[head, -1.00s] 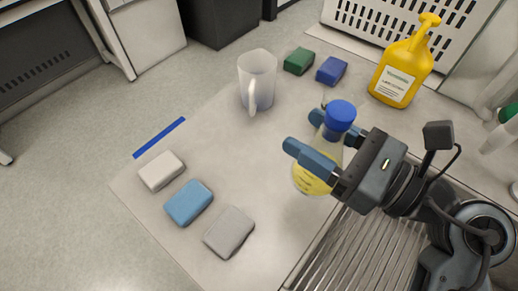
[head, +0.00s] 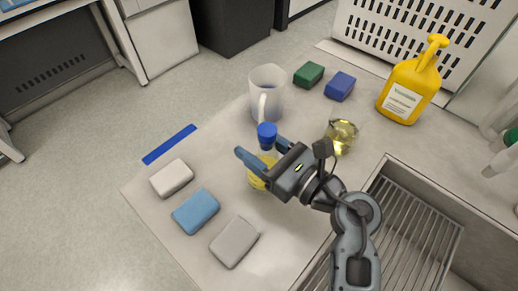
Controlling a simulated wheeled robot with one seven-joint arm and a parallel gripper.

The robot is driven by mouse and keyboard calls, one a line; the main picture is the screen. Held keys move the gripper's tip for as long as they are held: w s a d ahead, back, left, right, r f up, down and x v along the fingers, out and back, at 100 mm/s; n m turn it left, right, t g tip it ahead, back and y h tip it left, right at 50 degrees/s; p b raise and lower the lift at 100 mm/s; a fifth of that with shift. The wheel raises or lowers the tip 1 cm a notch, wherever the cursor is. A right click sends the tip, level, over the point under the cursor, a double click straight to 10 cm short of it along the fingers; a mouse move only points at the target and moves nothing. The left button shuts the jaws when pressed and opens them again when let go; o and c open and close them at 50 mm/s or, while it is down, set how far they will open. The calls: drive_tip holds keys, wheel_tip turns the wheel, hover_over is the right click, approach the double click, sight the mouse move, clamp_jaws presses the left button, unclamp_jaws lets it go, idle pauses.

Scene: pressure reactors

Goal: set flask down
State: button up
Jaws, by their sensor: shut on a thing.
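The flask (head: 259,172) has a blue cap (head: 267,134) and yellow liquid, and looks upright. My gripper (head: 257,156) is shut on the flask, with its blue fingers on either side below the cap. The flask is over the grey counter (head: 215,160), in front of the white jug. My gripper hides part of the flask, and I cannot tell whether its base touches the counter.
A white jug (head: 265,97) stands just behind the flask. A glass vessel with yellow liquid (head: 341,138) is to the right. White (head: 171,178), blue (head: 196,212) and grey (head: 234,243) blocks lie front left. A yellow pump bottle (head: 408,92) stands back right; a sink (head: 425,225) is at right.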

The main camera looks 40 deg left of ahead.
drive_tip(key=shift+f, duration=0.9)
drive_tip(key=shift+f, duration=0.15)
drive_tip(key=o, duration=1.2)
drive_tip(key=shift+d, duration=0.2)
drive_tip(key=d, duration=1.1)
drive_tip(key=shift+d, duration=0.35)
